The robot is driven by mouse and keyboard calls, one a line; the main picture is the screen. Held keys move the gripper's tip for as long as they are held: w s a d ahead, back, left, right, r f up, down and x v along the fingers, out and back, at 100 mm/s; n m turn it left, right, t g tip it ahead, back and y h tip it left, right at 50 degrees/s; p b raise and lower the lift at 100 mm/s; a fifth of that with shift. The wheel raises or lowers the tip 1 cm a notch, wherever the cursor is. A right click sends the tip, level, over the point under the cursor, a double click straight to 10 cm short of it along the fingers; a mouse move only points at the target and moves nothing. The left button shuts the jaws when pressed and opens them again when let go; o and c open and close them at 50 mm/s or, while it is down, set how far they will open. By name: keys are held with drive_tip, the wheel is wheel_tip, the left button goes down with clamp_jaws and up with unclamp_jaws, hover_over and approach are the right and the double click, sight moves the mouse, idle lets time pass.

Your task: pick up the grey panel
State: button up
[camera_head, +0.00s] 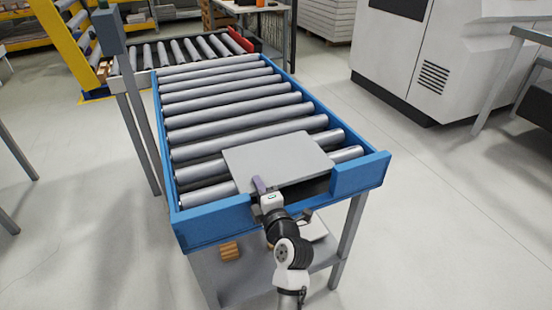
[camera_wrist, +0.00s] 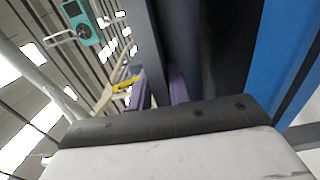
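The grey panel (camera_head: 278,160) is a flat, pale rectangular board. It lies on the near rollers of the blue-framed conveyor, its near edge at the gap in the front rail. My gripper (camera_head: 260,186) reaches in through that gap from the front, with a purple finger on the panel's top near its front edge. In the wrist view the panel (camera_wrist: 147,45) shows edge-on as a grey band running between the two purple fingers of my gripper (camera_wrist: 160,90). The fingers sit close on both faces. The lower finger is hidden in the head view.
The blue conveyor frame (camera_head: 213,225) has raised front rail pieces on both sides of the gap. Free rollers (camera_head: 235,103) stretch behind the panel. A lower shelf (camera_head: 245,277) holds small brown blocks. A grey post stands at the left; a white machine (camera_head: 455,60) stands at the right.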

clamp_jaws()
